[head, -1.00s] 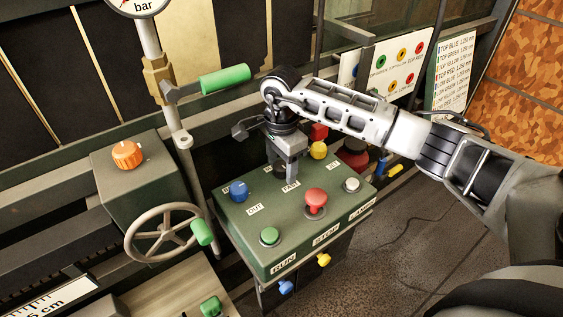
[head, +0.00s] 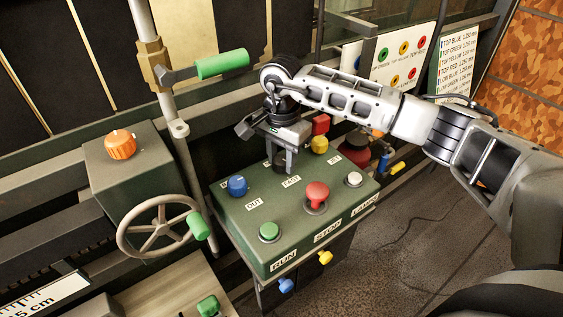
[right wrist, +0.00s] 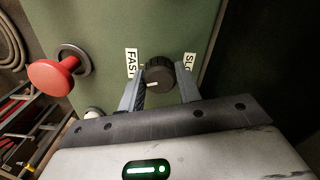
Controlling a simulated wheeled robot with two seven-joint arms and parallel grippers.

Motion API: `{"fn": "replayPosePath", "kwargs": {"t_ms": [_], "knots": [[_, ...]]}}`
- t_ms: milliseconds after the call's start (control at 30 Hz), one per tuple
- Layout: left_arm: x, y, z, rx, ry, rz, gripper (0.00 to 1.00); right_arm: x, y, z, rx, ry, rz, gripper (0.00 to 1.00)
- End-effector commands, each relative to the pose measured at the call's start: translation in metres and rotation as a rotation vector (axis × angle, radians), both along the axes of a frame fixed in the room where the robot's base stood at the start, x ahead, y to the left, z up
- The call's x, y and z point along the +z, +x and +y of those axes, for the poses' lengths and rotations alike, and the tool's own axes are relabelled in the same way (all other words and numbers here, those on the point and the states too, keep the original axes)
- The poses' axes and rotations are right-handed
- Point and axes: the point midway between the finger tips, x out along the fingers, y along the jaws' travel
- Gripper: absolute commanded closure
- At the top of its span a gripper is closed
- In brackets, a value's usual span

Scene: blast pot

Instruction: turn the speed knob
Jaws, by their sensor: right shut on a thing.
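The speed knob (right wrist: 158,72) is black and ribbed with a white pointer mark. In the right wrist view it sits between the FAST label (right wrist: 131,63) and a partly hidden label beginning SLO (right wrist: 189,61). The mark points down and slightly left in that view. My right gripper (right wrist: 160,84) has a finger on each side of the knob and is shut on it. In the head view the right gripper (head: 281,163) points down at the back of the green control box (head: 240,213), mostly hiding the knob. My left gripper is not in view.
On the box are a blue knob (head: 237,186), a yellow knob (head: 319,144), a red mushroom button (head: 317,194), a green button (head: 269,231) and a white button (head: 354,179). A handwheel (head: 158,228) and a green-handled lever (head: 222,64) stand to the left.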

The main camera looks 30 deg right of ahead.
Motion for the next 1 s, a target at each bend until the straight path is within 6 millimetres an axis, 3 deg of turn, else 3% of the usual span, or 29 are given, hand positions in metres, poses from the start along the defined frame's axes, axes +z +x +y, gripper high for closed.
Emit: {"fn": "replayPosePath", "kwargs": {"t_ms": [267,1000], "knots": [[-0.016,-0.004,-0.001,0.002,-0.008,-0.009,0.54,-0.003,0.001,-0.001,0.264,-0.001,-0.003,0.89],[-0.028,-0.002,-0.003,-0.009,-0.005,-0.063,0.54,-0.001,0.001,0.0,0.954,0.0,-0.002,0.89]]}}
